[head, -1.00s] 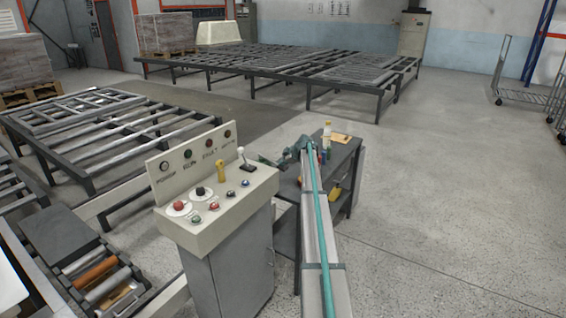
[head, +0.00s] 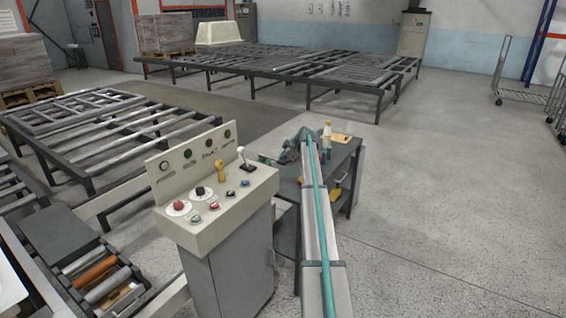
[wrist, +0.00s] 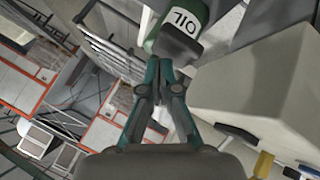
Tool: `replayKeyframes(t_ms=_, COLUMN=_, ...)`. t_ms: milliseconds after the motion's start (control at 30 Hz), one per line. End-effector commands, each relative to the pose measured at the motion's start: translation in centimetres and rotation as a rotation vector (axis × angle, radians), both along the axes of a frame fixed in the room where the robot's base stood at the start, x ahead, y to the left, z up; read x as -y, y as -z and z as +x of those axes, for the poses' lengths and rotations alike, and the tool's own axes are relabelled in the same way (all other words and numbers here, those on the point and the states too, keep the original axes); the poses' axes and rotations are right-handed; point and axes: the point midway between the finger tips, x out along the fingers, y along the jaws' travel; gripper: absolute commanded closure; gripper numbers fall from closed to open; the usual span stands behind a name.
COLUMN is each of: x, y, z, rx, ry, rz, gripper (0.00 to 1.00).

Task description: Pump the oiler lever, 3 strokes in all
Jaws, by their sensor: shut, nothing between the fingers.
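In the wrist view, the oiler (wrist: 180,30) shows at the top as a green body with a white OIL label and a dark grey part below it. I cannot make out its lever clearly. My gripper (wrist: 161,72) is shut and empty, with its fingertips just below the oiler's dark part in the picture. I cannot tell whether they touch it. In the head view, my gripper (head: 288,157) is at the far end of my arm, right of the control console, where small dark green shapes blend together.
The beige control console (head: 225,215) with knobs, buttons and levers stands left of my arm. A dark cart (head: 345,165) with bottles and a yellow item stands to the right of my gripper. Roller frames (head: 90,130) lie left.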

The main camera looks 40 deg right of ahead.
Motion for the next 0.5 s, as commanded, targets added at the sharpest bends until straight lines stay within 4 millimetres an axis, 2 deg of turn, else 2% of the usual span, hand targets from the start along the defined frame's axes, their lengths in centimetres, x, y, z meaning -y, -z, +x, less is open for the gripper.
replayKeyframes(t_ms=200, x=0.00, y=-0.91, z=0.02, rx=0.001, ry=0.001, rz=0.000, gripper=1.00)
replayKeyframes(t_ms=500, x=0.01, y=-0.93, z=0.01, rx=0.001, ry=0.001, rz=0.000, gripper=1.00)
